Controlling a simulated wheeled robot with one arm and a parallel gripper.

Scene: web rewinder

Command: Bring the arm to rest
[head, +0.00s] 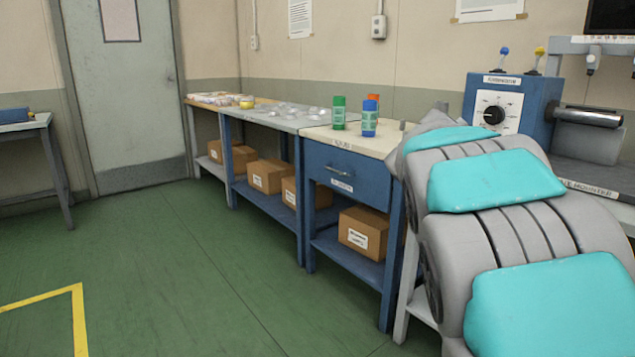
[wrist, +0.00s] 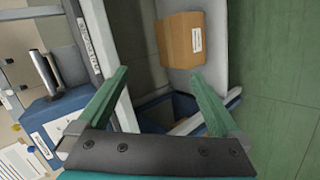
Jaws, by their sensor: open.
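My arm (head: 495,180), grey with teal pads, fills the right side of the head view and reaches over the near end of the workbenches. My gripper is outside the head view or hidden there. In the wrist view my gripper (wrist: 160,95) shows two green fingers spread wide apart. It is open, with nothing between the fingertips. Beyond it are a bench edge, a lower shelf and the green floor.
A blue bench with a drawer (head: 345,176) holds green, blue and orange bottles. Cardboard boxes (head: 363,232) sit on the lower shelves. A blue machine with a dial (head: 497,108) stands behind my arm. The green floor (head: 180,270) at left is clear.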

